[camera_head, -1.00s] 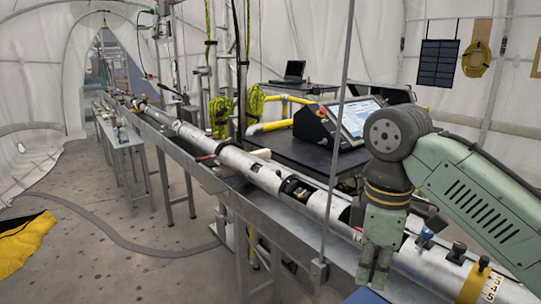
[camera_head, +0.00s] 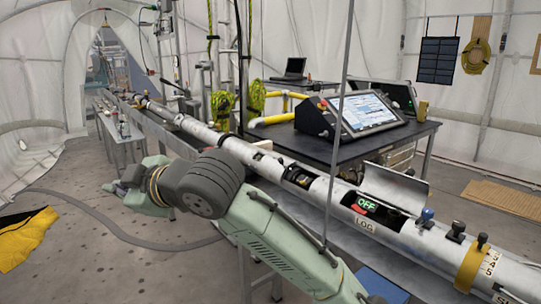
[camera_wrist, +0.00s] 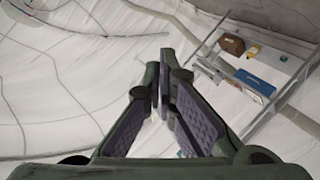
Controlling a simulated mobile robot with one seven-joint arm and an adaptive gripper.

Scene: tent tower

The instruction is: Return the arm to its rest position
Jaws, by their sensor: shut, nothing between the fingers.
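My green arm reaches across the lower middle of the head view, in front of the long tube. My gripper (camera_head: 128,188) is at its left end, over the floor and apart from the tube. In the wrist view, the two purple-padded fingers (camera_wrist: 166,78) come together with nothing held between them. The white tube (camera_head: 318,186) lies along the metal bench. Its hatch cover (camera_head: 394,186) stands open, showing a green OFF display (camera_head: 366,204) above the LOG label. My arm hides part of the bench.
A thin upright pole (camera_head: 336,140) stands close to my arm. A yellow cloth (camera_head: 28,238) lies at left. The wrist view shows a shelf with boxes (camera_wrist: 255,82).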

